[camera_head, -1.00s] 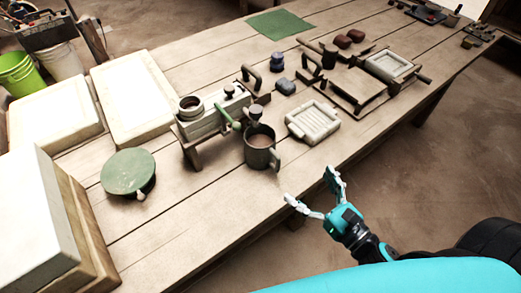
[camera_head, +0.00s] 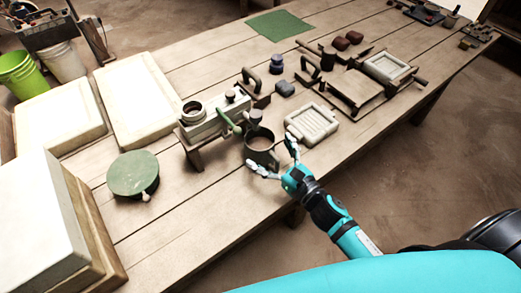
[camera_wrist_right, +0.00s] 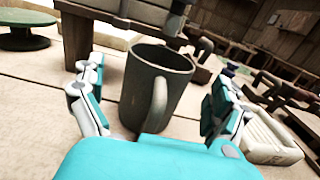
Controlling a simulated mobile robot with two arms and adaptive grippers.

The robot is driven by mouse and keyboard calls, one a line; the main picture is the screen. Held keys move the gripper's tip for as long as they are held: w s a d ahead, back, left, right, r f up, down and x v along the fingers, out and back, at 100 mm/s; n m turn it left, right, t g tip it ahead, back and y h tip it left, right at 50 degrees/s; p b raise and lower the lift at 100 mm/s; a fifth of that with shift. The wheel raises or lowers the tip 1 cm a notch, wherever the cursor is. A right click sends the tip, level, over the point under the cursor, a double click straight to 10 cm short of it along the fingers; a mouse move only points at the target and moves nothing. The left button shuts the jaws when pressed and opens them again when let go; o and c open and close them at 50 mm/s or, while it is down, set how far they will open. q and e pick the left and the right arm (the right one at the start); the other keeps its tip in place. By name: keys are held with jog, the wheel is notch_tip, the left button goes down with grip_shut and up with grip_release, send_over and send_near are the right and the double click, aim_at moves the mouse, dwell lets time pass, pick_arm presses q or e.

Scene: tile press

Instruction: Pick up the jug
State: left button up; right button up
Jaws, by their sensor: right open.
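The jug (camera_head: 259,148) is a dark grey-green cup-shaped vessel with a side handle. It stands upright on the wooden table in front of the press. In the right wrist view the jug (camera_wrist_right: 150,92) is between the two fingers, its handle facing my palm. My right gripper (camera_head: 276,160) is open around the jug's near side. In the right wrist view the open fingers (camera_wrist_right: 158,100) show a gap to the jug on both sides. The lower near part of the jug is partly hidden by the gripper in the head view. My left gripper is not in view.
The tile press (camera_head: 212,122) stands just behind the jug. A pale ribbed tray (camera_head: 312,123) lies close to its right. A green round turntable (camera_head: 133,173) and pale slabs (camera_head: 140,95) are to the left. The table's front edge is near my arm.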

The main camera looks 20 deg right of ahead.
jog(key=x, duration=0.3)
jog(key=shift+w+a, duration=0.1)
jog(key=shift+w, duration=0.2)
jog(key=c, duration=1.6)
jog(key=shift+r, duration=0.2)
jog(key=shift+c, duration=0.3)
jog(key=shift+r+p, duration=0.1)
jog(key=shift+p, duration=0.25)
